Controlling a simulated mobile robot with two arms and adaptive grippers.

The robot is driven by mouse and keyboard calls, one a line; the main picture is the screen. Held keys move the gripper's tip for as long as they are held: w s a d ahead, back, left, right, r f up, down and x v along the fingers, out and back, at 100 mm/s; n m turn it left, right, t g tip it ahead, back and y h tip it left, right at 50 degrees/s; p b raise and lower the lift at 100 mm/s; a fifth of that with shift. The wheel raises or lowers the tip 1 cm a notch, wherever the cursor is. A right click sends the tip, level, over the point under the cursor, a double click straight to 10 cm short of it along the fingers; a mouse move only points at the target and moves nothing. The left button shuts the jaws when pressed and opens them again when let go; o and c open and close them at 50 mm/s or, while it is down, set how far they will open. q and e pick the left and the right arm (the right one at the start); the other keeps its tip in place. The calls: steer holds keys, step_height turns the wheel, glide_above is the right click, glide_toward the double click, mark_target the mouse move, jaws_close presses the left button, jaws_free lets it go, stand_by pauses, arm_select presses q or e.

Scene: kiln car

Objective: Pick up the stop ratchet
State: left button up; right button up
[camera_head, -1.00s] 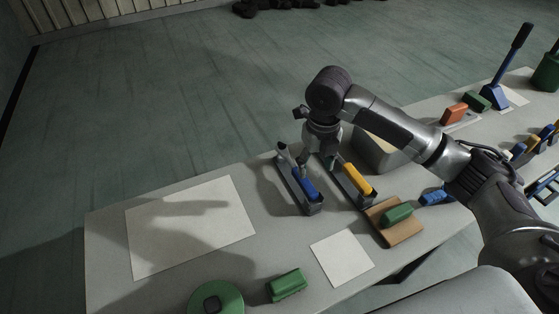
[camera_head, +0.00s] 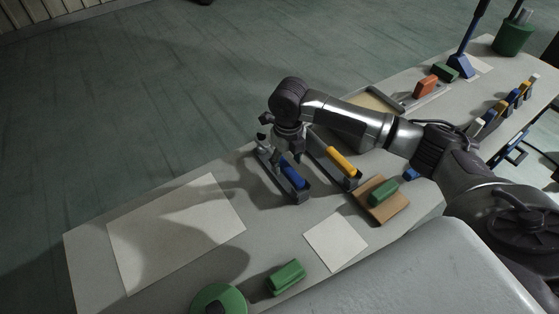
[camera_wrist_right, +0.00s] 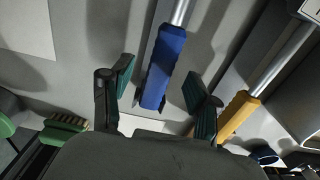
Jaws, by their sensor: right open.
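A lever with a blue handle (camera_head: 294,174) lies in a dark metal frame on the grey table, and a like one with a yellow handle (camera_head: 341,161) lies to its right. I cannot tell by looks which piece is the stop ratchet. My right gripper (camera_head: 280,160) is over the far end of the blue-handled lever. In the right wrist view my right gripper (camera_wrist_right: 160,92) is open, with its green-padded fingers on either side of the blue handle (camera_wrist_right: 163,67) and a gap to each. The yellow handle (camera_wrist_right: 237,115) is beyond the right finger. My left gripper is not seen.
A wooden board (camera_head: 387,207) with a green block (camera_head: 383,192) lies right of the levers. A white sheet (camera_head: 336,242), a green brush (camera_head: 286,277) and a green round thing (camera_head: 219,299) are nearer. A larger sheet (camera_head: 178,230) covers the left. A tall blue lever (camera_head: 462,64) stands far right.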

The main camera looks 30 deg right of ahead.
mark_target(287, 166)
steer(key=f, duration=0.4)
steer(key=shift+w, duration=0.25)
steer(key=shift+d, duration=0.1)
jaws_close()
